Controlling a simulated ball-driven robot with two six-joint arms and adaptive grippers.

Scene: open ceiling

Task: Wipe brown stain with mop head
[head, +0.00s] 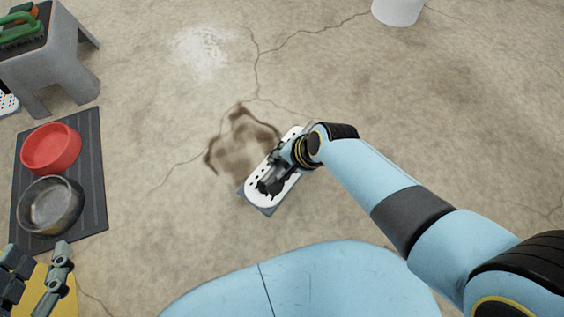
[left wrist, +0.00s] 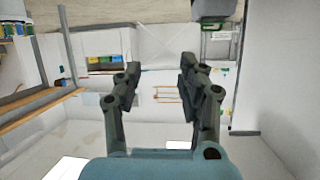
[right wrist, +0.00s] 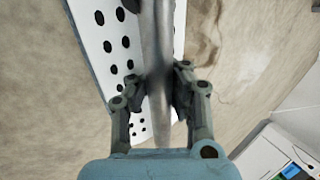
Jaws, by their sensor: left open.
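The brown stain (head: 236,150) is an uneven ring on the concrete floor, near the middle of the head view. The mop head (head: 262,198), a white plate with black holes over a blue-grey pad, lies at the stain's lower right edge and covers part of it. My right gripper (head: 280,160) is on top of the mop head. In the right wrist view, my right gripper's fingers (right wrist: 157,95) are shut on its grey bar (right wrist: 155,45). My left gripper (head: 38,268) is at the lower left of the head view, open and empty, away from the stain.
A dark mat with a red bowl (head: 51,149) and a metal bowl (head: 50,206) lies at left. A grey stool (head: 62,60) with a green-handled brush (head: 20,36) stands behind it. A white bucket-like object (head: 398,10) is at the top. A pale patch (head: 203,48) marks the floor. Floor around the stain is clear.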

